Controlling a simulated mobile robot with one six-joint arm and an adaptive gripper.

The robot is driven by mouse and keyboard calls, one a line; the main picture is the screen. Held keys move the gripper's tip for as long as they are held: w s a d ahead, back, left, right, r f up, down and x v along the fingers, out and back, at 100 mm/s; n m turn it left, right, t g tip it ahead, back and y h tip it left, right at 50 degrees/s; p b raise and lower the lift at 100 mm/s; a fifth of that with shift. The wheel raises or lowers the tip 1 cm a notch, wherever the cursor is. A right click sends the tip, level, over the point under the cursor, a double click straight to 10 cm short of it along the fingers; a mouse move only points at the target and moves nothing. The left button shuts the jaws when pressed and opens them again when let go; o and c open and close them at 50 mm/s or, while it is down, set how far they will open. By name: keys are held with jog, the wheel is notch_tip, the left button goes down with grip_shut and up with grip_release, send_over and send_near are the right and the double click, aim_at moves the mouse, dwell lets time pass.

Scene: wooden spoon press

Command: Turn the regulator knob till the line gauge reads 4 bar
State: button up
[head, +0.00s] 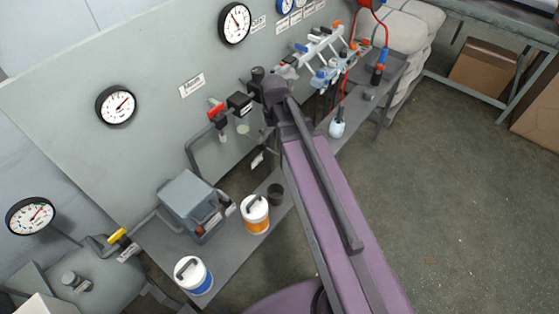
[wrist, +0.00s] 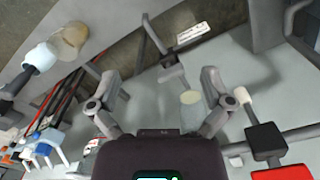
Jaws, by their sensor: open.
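My gripper (wrist: 162,88) shows in the wrist view with its two fingers spread apart and nothing held between them. In the head view my own arm hides it in front of the panel. The regulator knob cannot be picked out surely among the dark fittings (head: 240,102) beside the arm. Several round gauges are on or by the panel, including one at upper middle (head: 235,23) and one at left (head: 116,104). Which is the line gauge is unreadable.
A red-handled valve (head: 216,109) sits left of the dark fittings. A grey box (head: 193,206), a white-orange canister (head: 255,214) and a white-blue canister (head: 193,275) stand on the narrow bench. Red hoses and white-blue fittings (head: 325,65) lie to the right. Open floor (head: 455,190) is at right.

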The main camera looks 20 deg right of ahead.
jog(key=s+f+m+b, duration=0.1)
jog(key=s+f+b, duration=0.3)
jog(key=s+f, duration=0.1)
jog(key=shift+s+f+b, duration=0.15)
jog(key=shift+f+b, duration=0.1)
jog(key=shift+b, duration=0.15)
jog(key=shift+s+m, duration=0.3)
jog(key=shift+s, duration=0.65)
dwell(2.0)
